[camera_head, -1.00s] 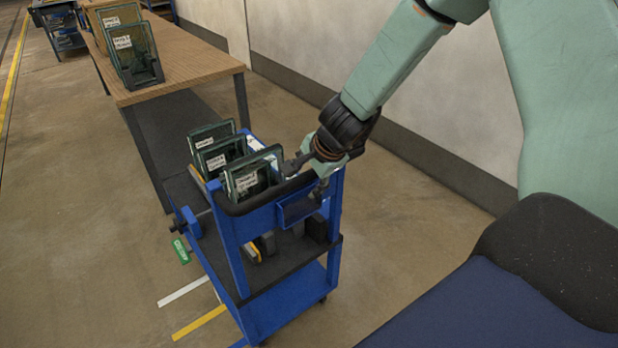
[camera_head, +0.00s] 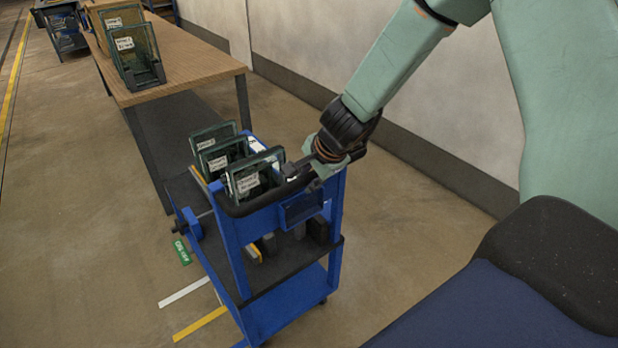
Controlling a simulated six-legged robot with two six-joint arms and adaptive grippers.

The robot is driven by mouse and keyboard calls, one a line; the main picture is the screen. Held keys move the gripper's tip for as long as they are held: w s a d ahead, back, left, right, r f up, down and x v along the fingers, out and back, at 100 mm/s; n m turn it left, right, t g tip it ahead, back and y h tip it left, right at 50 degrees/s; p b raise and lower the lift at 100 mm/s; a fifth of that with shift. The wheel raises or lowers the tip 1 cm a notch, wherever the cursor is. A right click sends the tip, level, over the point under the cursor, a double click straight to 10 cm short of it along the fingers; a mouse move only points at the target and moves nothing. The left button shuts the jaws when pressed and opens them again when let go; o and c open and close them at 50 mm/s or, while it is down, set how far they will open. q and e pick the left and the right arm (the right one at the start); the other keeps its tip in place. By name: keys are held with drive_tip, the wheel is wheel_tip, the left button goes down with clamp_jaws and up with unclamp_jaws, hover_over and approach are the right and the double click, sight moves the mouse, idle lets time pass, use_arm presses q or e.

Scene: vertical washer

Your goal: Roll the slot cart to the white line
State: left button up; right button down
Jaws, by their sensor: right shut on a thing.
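The blue slot cart (camera_head: 268,222) stands on the floor in the middle of the view, with several dark framed panels (camera_head: 222,155) upright in its top. My right gripper (camera_head: 302,172) is at the cart's near top edge, shut on the dark rim there; its fingers are partly hidden. The white line (camera_head: 184,292) lies on the floor just left of the cart, and its right end runs up to the cart's side. My left gripper is not in view.
A yellow line (camera_head: 200,323) lies nearer than the white one. A wooden table (camera_head: 185,62) with racks stands behind the cart. A wall (camera_head: 420,140) runs along the right. The floor at left is clear.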

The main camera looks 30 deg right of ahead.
drive_tip(key=shift+a, duration=0.1)
idle(0.3)
drive_tip(key=shift+w+r+p, duration=0.1)
drive_tip(key=shift+w+p, duration=0.2)
drive_tip(key=shift+w, duration=0.3)
drive_tip(key=shift+w+a+r+p, duration=0.1)
drive_tip(key=shift+w+p, duration=1.2)
drive_tip(key=shift+w, duration=0.35)
drive_tip(key=shift+w+a+r+p, duration=0.1)
drive_tip(key=shift+w+p, duration=1.2)
drive_tip(key=shift+w, duration=0.35)
drive_tip(key=w+p, duration=0.6)
drive_tip(key=p, duration=0.4)
drive_tip(key=shift+w+a+f, duration=0.15)
drive_tip(key=shift+a, duration=0.15)
